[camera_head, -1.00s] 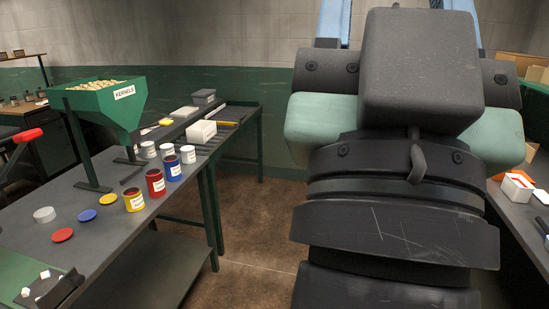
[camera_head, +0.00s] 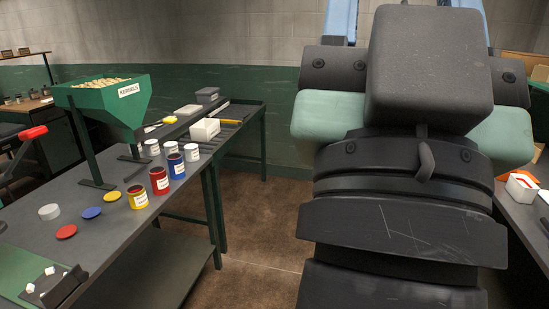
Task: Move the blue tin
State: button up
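The blue tin (camera_head: 176,166) stands upright on the grey table at the left, with a white label on its front. A red tin (camera_head: 159,181) and a yellow tin (camera_head: 138,197) stand in a row in front of it. A blue lid (camera_head: 92,212) lies flat on the table to the left of the tins. My arm's dark links fill the right half of the picture, apart from the tins. My gripper is not in view.
A green hopper of kernels (camera_head: 105,98) stands behind the tins. Several white tins (camera_head: 192,153) stand close by the blue one. A red lid (camera_head: 66,232) and yellow lid (camera_head: 112,196) lie on the grey table (camera_head: 120,238). Floor is clear between table and arm.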

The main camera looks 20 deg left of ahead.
aim_at(175, 161)
jog(key=i+u, duration=0.1)
jog(key=u, duration=0.9)
jog(key=i+l+u, duration=0.9)
jog(key=l, duration=0.15)
jog(key=i+l+u, duration=0.15)
jog(key=l+u, duration=0.15)
jog(key=l, duration=0.15)
jog(key=i+l, duration=0.15)
jog(key=l, duration=0.25)
jog(key=i+l, duration=0.15)
jog(key=l, duration=0.25)
jog(key=i+l+u, duration=0.1)
jog(key=l, duration=0.3)
jog(key=i+l, duration=0.15)
jog(key=l, duration=0.3)
jog(key=i+l, duration=0.1)
jog(key=l, duration=0.3)
jog(key=i+l+u, duration=0.1)
jog(key=l, duration=0.3)
jog(key=i+l, duration=0.15)
jog(key=l, duration=0.3)
jog(key=i+l, duration=0.1)
jog(key=l, duration=0.3)
jog(key=i+u, duration=0.05)
